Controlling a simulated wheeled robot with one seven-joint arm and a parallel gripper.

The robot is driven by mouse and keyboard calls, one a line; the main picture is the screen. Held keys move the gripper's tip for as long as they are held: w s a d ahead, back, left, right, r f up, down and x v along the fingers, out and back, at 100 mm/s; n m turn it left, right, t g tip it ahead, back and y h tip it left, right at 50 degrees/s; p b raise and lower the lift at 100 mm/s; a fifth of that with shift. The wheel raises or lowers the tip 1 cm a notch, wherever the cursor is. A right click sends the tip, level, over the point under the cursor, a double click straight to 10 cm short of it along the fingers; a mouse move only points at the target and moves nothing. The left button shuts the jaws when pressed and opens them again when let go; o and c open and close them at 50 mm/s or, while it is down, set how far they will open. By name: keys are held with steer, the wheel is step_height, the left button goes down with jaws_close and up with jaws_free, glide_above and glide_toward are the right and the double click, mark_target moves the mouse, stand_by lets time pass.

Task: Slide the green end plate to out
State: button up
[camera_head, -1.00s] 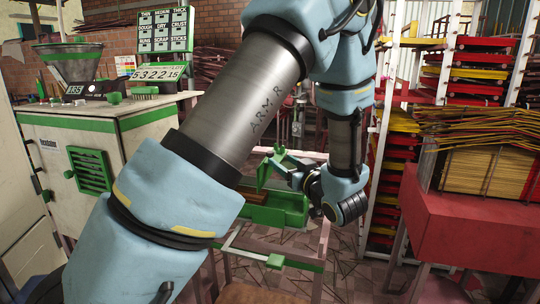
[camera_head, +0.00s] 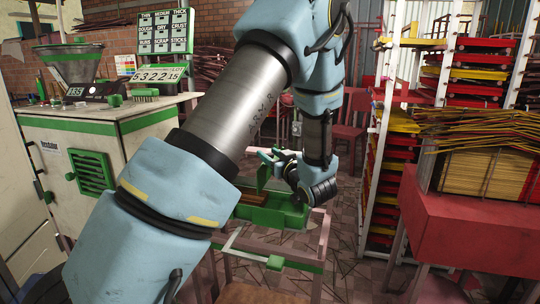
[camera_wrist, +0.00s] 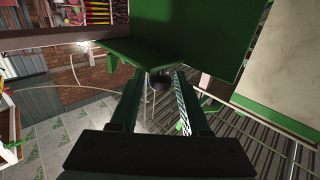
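The green end plate (camera_head: 263,175) stands upright at the far end of the green extruder trough (camera_head: 285,214), partly hidden by my arm. In the wrist view a large green panel (camera_wrist: 195,35), which seems to be this plate, fills the top, with a lip along its lower edge. A dark round knob (camera_wrist: 160,82) sits below the lip. My gripper (camera_wrist: 158,70) has its two fingers apart, one on each side of the knob, with gaps showing. In the head view my gripper (camera_head: 278,160) is beside the plate; contact cannot be told.
The trough rests on a pinkish metal frame stand (camera_head: 320,240). A white cabinet with green trim (camera_head: 140,120) stands at left. A tray rack (camera_head: 385,150) and a red table with incense sticks (camera_head: 480,210) stand at right. Some tiled floor between is clear.

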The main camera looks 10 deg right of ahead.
jaws_close()
stand_by(1.1)
